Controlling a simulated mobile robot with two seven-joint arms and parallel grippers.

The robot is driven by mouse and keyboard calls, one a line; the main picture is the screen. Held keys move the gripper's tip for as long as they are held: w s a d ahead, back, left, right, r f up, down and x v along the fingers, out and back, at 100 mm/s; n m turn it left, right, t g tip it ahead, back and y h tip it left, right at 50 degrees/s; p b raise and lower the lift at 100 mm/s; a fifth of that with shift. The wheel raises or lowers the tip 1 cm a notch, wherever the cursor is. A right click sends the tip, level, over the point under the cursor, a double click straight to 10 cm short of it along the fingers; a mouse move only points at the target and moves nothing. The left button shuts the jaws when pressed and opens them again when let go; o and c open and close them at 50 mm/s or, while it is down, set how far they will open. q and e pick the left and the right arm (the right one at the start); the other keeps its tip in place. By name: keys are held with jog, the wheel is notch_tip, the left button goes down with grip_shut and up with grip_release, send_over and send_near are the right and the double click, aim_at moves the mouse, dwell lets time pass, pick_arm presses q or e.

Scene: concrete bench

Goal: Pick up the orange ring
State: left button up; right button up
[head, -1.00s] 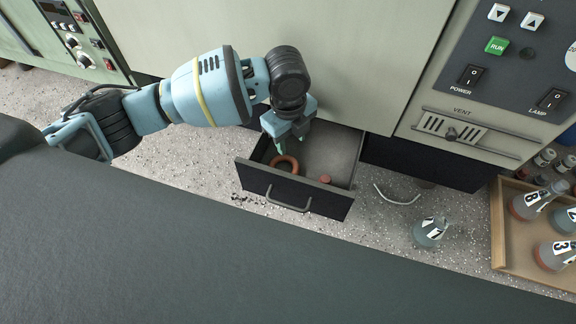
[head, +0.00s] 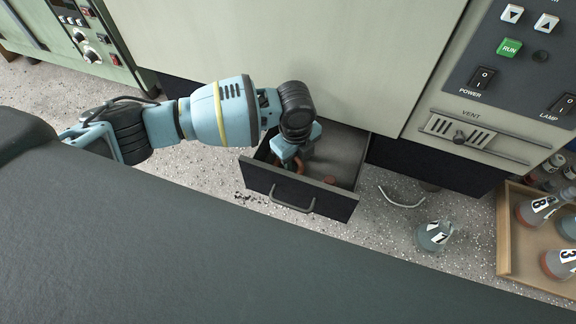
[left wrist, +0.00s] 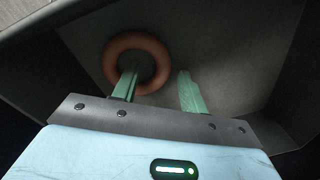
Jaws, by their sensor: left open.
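The orange ring (left wrist: 114,50) lies on the floor of the open drawer (head: 345,200). In the head view only a sliver of it shows, as my left gripper (head: 290,160) covers most of it. In the left wrist view my left gripper (left wrist: 157,72) is open around the ring's right side. One green finger overlaps the ring's hole and the other is just outside the ring to the right. Whether the fingertips touch the ring or the drawer floor I cannot tell. My right gripper is not in view.
A small reddish object (head: 329,181) lies in the drawer near its front wall. The drawer's walls stand close around the gripper.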

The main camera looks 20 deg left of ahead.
aim_at(297, 160)
pick_arm(q)
grip_shut()
jog(key=shift+r, duration=0.1)
